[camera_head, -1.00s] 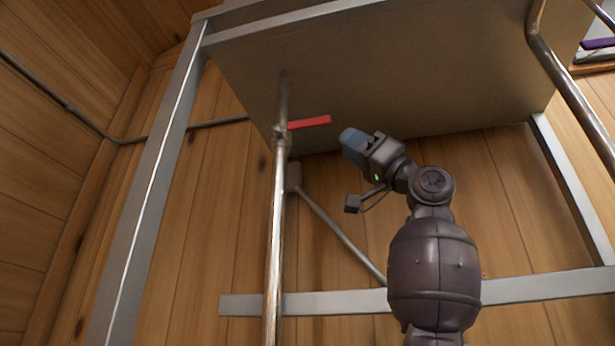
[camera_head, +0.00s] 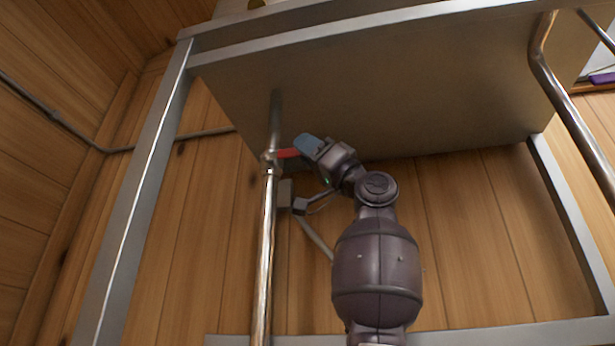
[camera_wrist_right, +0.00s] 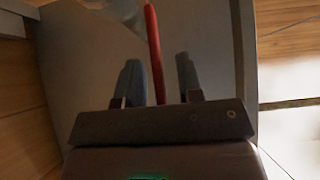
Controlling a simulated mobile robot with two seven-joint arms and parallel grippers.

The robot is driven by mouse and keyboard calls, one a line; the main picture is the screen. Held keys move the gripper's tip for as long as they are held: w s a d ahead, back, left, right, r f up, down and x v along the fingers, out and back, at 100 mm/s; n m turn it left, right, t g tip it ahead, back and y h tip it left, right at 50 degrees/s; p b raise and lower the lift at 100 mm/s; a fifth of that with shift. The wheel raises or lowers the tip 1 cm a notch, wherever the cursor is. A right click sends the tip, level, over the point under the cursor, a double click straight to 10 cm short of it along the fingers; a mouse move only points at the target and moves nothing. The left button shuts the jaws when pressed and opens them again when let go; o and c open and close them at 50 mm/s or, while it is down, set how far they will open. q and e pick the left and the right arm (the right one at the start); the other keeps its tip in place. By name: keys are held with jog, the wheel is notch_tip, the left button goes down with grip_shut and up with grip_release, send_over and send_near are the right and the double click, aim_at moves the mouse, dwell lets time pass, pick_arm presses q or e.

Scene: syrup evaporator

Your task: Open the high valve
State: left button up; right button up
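The high valve has a red handle (camera_head: 287,154) on a vertical metal pipe (camera_head: 264,250), just under the large metal pan. The handle sticks out sideways to the right of the pipe. My right gripper (camera_head: 306,145) is at the handle's free end and hides that end in the head view. In the right wrist view, the red handle (camera_wrist_right: 154,50) runs between the two blue-grey fingers of my right gripper (camera_wrist_right: 159,80). The fingers are open, with a visible gap on each side of the handle. My left gripper is not in view.
The metal pan (camera_head: 400,95) hangs right above my right gripper. A grey frame post (camera_head: 140,190) stands on the left, and a bent pipe (camera_head: 570,100) comes down on the right. A wooden wall (camera_head: 480,230) is behind.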

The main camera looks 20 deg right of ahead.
jog(key=shift+w, duration=0.1)
grip_shut()
dwell(0.4)
